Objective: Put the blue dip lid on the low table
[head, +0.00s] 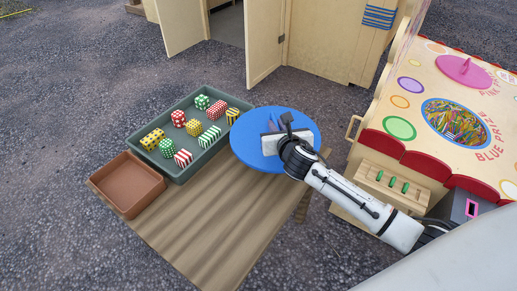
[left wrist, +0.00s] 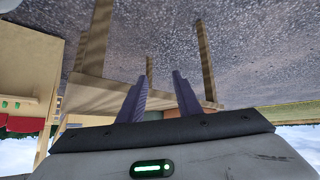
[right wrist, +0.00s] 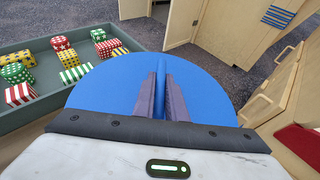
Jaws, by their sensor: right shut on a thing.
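The blue dip lid (head: 247,151) is a flat round disc with a raised bar handle. My right gripper (head: 277,128) is shut on that handle; the lid fills the middle of the right wrist view (right wrist: 110,88). The lid is over the far right end of the low wooden table (head: 200,235), next to the green tray. I cannot tell whether it touches the table. My left gripper (left wrist: 160,95) shows only in the left wrist view, its fingers apart with nothing between them.
A green tray (head: 181,104) of patterned blocks and an empty brown tray (head: 128,184) stand on the table. The table's front part is bare. At right, a counter has an uncovered dip opening (head: 456,121) of coloured pieces and a pink lid (head: 464,70). Cabinet doors stand open behind.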

